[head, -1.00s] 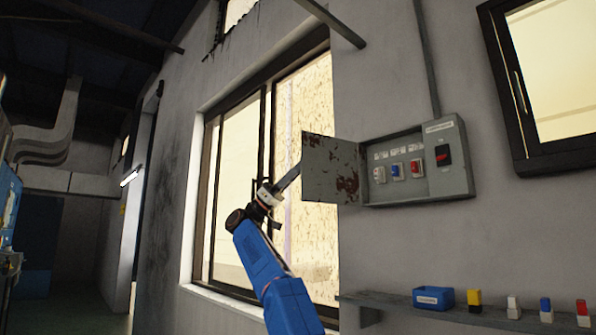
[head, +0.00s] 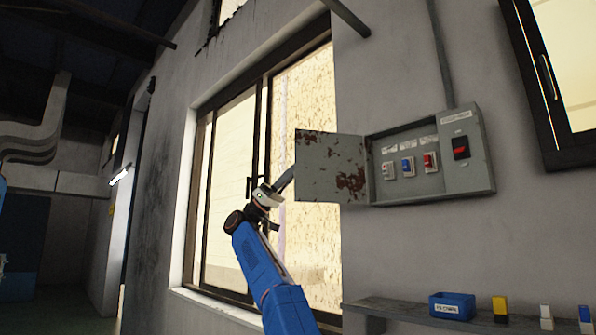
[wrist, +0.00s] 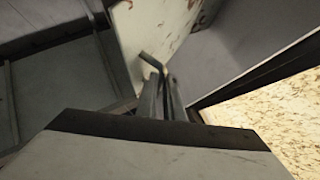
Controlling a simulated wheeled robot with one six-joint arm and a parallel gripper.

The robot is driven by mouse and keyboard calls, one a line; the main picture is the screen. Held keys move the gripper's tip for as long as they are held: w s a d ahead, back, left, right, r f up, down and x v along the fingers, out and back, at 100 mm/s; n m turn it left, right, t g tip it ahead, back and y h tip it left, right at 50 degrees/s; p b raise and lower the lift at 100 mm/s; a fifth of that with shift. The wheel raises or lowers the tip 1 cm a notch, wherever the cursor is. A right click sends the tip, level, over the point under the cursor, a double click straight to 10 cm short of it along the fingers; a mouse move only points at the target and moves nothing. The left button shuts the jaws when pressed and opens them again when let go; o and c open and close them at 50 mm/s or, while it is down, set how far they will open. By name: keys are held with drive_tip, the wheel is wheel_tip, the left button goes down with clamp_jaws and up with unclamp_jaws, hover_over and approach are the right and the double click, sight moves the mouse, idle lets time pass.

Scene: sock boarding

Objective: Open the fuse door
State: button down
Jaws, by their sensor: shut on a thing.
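The fuse door (head: 328,165) is a grey, rust-spotted panel, swung open to the left of the grey fuse box (head: 480,150). It stands out in front of the window. My gripper (head: 291,176) is at the door's left, free edge, its tips partly hidden by the panel. In the wrist view, my gripper (wrist: 160,88) is shut around a thin bent grey bar that looks like the door handle (wrist: 152,62). A pale panel with rust specks, apparently the door (wrist: 145,28), lies just beyond it.
White, blue and red fuses (head: 408,166) and a dark main switch (head: 461,147) sit in the open box. Below, a shelf (head: 395,309) holds a blue bin (head: 452,306) and several loose fuses. A window (head: 230,190) is behind my arm.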

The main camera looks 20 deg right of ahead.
drive_tip(key=shift+d, duration=0.25)
drive_tip(key=c, duration=1.9)
unclamp_jaws()
drive_tip(key=shift+d, duration=0.2)
drive_tip(key=shift+a, duration=0.1)
drive_tip(key=shift+w+a+f, duration=0.2)
drive_tip(key=shift+a+f, duration=0.05)
drive_tip(key=shift+a, duration=0.05)
drive_tip(key=v, duration=1.6)
drive_tip(key=shift+f, duration=0.25)
drive_tip(key=shift+w+a, duration=0.1)
drive_tip(key=shift+w, duration=0.05)
